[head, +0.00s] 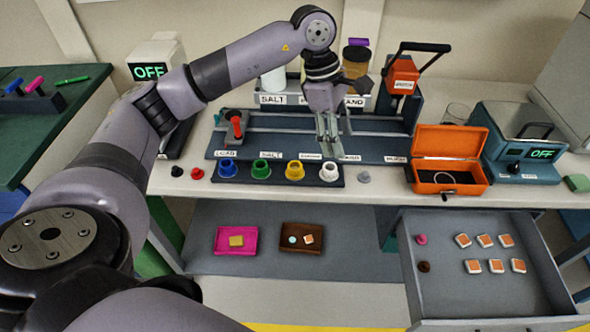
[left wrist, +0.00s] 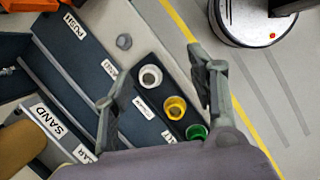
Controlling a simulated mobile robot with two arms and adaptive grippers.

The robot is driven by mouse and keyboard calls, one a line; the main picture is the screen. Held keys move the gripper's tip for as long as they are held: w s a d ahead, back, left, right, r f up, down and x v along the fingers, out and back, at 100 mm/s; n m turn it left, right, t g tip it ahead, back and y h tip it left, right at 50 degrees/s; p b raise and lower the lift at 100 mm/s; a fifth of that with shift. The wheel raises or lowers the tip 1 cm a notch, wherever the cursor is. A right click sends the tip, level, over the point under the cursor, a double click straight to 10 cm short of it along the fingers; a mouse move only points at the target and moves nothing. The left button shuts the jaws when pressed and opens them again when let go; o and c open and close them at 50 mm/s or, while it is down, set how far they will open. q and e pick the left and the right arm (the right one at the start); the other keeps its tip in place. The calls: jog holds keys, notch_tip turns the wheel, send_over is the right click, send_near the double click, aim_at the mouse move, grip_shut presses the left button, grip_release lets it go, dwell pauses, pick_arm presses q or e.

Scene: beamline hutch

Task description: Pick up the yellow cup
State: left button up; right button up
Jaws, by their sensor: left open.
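The yellow cup (head: 294,170) stands upright in a dark rack (head: 245,182) at the front of the bench, between the green cup (head: 261,168) and the white cup (head: 328,170). My left gripper (head: 328,143) is open and empty above the rack, near the white cup and to the right of the yellow one. In the left wrist view the yellow cup (left wrist: 175,108) shows between the two spread fingers (left wrist: 160,66), with the white cup (left wrist: 150,77) and the green cup (left wrist: 196,132) on either side. No cup is held. My right gripper is not in view.
A blue cup (head: 227,168) stands at the rack's left end. Behind are a rail fixture (head: 270,124) and a labelled jar shelf. An open orange box (head: 447,147) and a teal device (head: 520,158) stand to the right. An open drawer (head: 450,295) juts out below.

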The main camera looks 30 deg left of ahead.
pick_arm(q)
jog(key=a+r+y, duration=0.3)
jog(key=a+y, duration=0.1)
jog(key=a, duration=0.6)
jog(key=p, duration=0.3)
send_over(296, 163)
jog(key=s+d, duration=0.1)
jog(key=shift+n+g, duration=0.3)
notch_tip(296, 163, down, 12)
jog(key=shift+s+d+r, duration=0.1)
notch_tip(296, 163, down, 5)
jog(key=p, duration=0.2)
jog(key=shift+r+p, duration=0.2)
jog(key=shift+p, duration=0.15)
jog(key=shift+f, duration=0.55)
grip_shut()
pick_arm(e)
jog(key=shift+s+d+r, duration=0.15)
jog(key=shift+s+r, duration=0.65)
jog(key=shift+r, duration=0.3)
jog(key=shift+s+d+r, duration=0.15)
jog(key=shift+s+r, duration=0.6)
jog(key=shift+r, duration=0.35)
pick_arm(q)
jog(key=shift+r, duration=0.15)
